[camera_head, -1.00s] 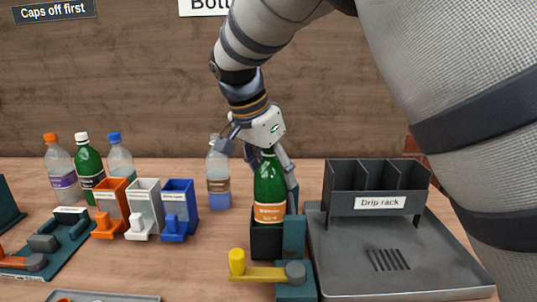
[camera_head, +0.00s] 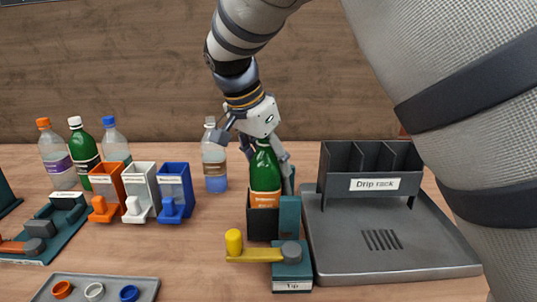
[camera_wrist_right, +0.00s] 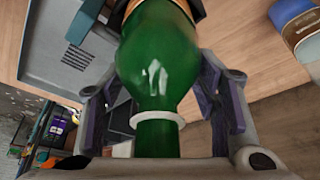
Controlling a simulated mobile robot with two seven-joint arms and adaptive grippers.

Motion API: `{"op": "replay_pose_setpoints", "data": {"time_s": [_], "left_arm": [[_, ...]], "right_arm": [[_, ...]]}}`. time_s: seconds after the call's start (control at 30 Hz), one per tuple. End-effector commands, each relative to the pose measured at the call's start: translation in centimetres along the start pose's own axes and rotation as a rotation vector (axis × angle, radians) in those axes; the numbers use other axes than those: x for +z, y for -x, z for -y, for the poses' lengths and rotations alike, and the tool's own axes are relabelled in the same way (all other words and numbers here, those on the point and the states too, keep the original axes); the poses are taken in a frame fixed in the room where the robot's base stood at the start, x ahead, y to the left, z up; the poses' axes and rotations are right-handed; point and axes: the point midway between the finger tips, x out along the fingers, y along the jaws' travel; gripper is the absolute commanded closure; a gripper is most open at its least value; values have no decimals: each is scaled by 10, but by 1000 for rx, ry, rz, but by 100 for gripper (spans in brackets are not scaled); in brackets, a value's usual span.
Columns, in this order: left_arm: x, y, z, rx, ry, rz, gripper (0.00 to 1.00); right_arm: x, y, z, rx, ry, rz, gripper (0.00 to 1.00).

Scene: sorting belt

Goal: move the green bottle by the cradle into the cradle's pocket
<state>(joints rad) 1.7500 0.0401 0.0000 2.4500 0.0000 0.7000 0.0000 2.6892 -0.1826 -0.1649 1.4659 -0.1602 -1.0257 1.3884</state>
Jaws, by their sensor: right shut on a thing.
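The green bottle (camera_head: 265,172) with an orange label stands upright in the black pocket (camera_head: 263,222) of the cradle, its lower part hidden by the pocket walls. The cradle (camera_head: 290,218) is dark teal, with a yellow-knobbed lever (camera_head: 255,254) at its front. My right gripper (camera_head: 264,143) is shut around the bottle's neck from above. In the right wrist view the green bottle (camera_wrist_right: 158,62) runs between the two fingers, its white neck ring near them. My left gripper is not in view.
A grey drip tray with a drip rack (camera_head: 371,170) stands right of the cradle. Orange, white and blue bins (camera_head: 174,190) stand left, with several bottles behind. A clear bottle (camera_head: 214,160) stands behind the cradle. A tray of caps (camera_head: 95,290) lies front left.

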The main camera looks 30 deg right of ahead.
Motion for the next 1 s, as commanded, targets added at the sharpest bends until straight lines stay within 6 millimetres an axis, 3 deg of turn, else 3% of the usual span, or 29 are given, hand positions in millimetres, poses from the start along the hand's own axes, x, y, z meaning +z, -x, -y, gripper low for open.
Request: {"op": "replay_pose_setpoints", "data": {"time_s": [0.3,0.33,0.4,0.77,1.0], "left_arm": [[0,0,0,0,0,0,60],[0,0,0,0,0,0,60],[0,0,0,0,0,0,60],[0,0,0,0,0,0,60],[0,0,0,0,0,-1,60]], "right_arm": [[1,-3,0,-1,-1,-1,90],[1,-3,0,-1,-1,-1,38],[1,-3,0,-1,-1,-1,22],[1,1,0,-2,-1,-1,21],[1,59,1,-7,-1,-4,21]]}}
